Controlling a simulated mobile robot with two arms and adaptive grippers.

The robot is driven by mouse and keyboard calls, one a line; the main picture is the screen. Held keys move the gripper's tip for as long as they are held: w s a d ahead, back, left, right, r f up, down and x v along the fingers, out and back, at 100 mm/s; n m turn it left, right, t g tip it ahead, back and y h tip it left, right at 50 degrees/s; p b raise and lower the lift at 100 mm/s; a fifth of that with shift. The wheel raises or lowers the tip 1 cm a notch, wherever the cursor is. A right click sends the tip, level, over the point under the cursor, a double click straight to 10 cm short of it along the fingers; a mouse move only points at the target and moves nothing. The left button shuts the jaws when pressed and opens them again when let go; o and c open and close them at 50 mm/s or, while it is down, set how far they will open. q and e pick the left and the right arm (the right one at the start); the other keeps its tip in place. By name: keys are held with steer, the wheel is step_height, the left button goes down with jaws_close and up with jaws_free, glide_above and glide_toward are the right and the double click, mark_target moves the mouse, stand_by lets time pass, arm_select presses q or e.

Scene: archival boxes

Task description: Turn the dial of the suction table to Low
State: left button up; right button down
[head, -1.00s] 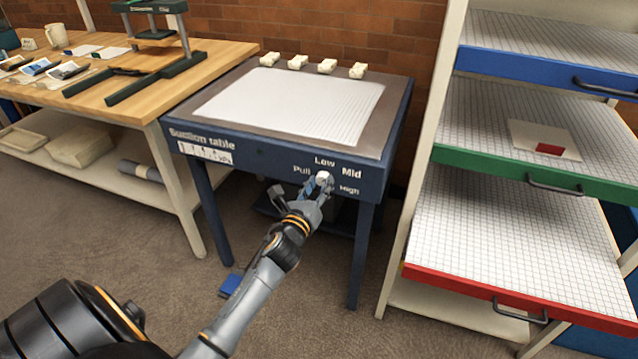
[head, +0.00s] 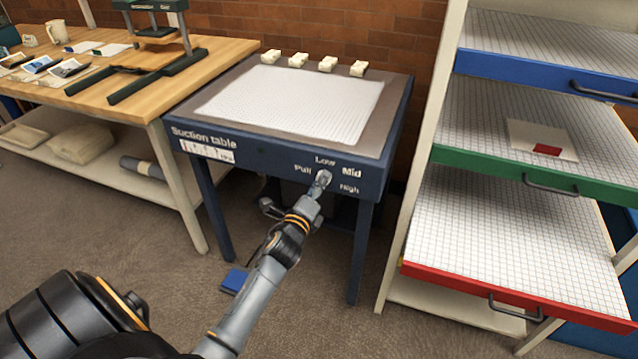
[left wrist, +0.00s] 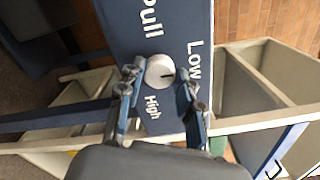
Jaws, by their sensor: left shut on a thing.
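The suction table (head: 260,155) is dark blue, with a gridded white top. Its front panel has a small pale round dial (head: 323,177), with the labels Pull, Low, Mid and High around it. Mid is hidden in the wrist view. My right gripper is out of view.
A wooden workbench (head: 215,50) with a press stands left of the suction table. A rack with blue, green and red-edged drawers (head: 510,290) stands close on the right, the red one pulled out. Several small cream blocks (head: 328,64) line the table's back edge. A blue pedal (head: 234,281) lies on the floor.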

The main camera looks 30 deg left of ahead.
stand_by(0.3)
arm_select(q)
steer(key=o, duration=1.1)
steer(key=shift+o, duration=0.2)
steer(key=v, duration=1.2)
